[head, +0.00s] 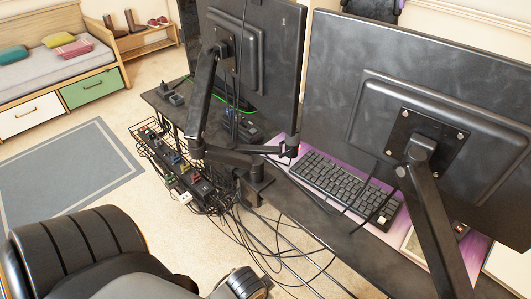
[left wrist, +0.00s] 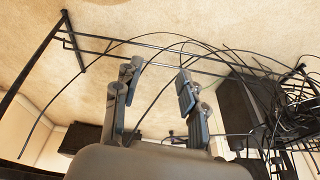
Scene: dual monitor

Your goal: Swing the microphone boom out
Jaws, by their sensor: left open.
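I cannot make out a microphone or its boom for certain in either view. In the head view, jointed black arms hold the monitors: one (head: 203,95) behind the left monitor (head: 275,45), another (head: 437,225) behind the right monitor (head: 335,75). My left gripper (left wrist: 158,80) shows in the left wrist view with its two fingers spread apart and nothing between them. Thin black cables and bars pass behind the fingers. In the head view, dark parts of my left arm fill the lower left, but the gripper's fingers cannot be made out. My right gripper is in neither view.
Loose cables (head: 285,245) hang beside the desk, below a wire tray (head: 160,150) of plugs. A black keyboard (head: 345,180) lies on a purple mat. A grey rug (head: 65,170) and open floor lie left. In the left wrist view, tangled cables (left wrist: 290,100) crowd the right.

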